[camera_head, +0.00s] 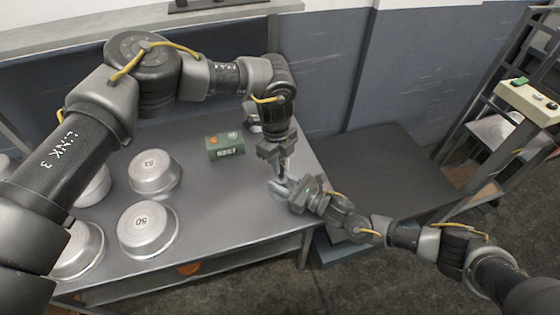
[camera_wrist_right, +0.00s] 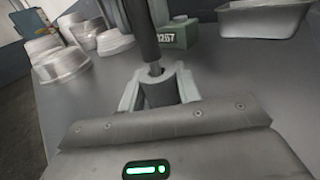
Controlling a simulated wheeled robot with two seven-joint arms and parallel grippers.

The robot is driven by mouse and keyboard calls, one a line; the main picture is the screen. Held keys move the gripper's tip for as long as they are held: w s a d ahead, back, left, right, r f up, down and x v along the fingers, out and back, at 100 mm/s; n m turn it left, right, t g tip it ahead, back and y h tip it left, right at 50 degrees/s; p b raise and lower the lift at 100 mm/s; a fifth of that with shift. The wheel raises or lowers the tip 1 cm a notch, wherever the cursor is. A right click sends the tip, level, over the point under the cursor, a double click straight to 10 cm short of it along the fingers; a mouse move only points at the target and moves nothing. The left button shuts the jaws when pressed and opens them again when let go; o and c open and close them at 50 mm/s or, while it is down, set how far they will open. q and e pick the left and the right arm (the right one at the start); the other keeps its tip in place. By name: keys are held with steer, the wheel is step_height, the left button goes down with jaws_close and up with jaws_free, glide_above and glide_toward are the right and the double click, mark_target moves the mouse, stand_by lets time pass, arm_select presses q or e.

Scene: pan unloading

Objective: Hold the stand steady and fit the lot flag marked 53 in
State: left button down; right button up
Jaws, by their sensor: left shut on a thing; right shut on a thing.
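My left gripper (camera_head: 282,165) reaches down from above and is shut on a slim upright thing, likely the lot flag; no 53 is readable. My right gripper (camera_head: 285,187) comes in low from the right, near the table's right edge, just below the left one. In the right wrist view its pale fingers (camera_wrist_right: 157,92) are shut on a short dark grey cylinder, likely part of the stand (camera_wrist_right: 160,93). A dark rod (camera_wrist_right: 141,30) with a lighter tip comes down to the cylinder's top. I cannot tell whether the tip is inside it. The stand's base is hidden.
Upturned metal pans, among them one marked 51 (camera_head: 154,171) and one marked 50 (camera_head: 147,229), stand on the left of the grey table (camera_head: 220,205). A green box with digits (camera_head: 225,147) sits behind. A metal tray (camera_wrist_right: 262,20) is at the back right in the wrist view.

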arm_select(q)
steer(key=shift+f, duration=0.65)
stand_by(0.3)
steer(key=c, duration=1.3)
jaws_free()
steer(key=shift+r, duration=0.15)
step_height(320, 180, up, 12)
steer(key=shift+w+a, duration=0.35)
steer(key=shift+a, duration=0.05)
arm_select(e)
steer(key=o, duration=1.1)
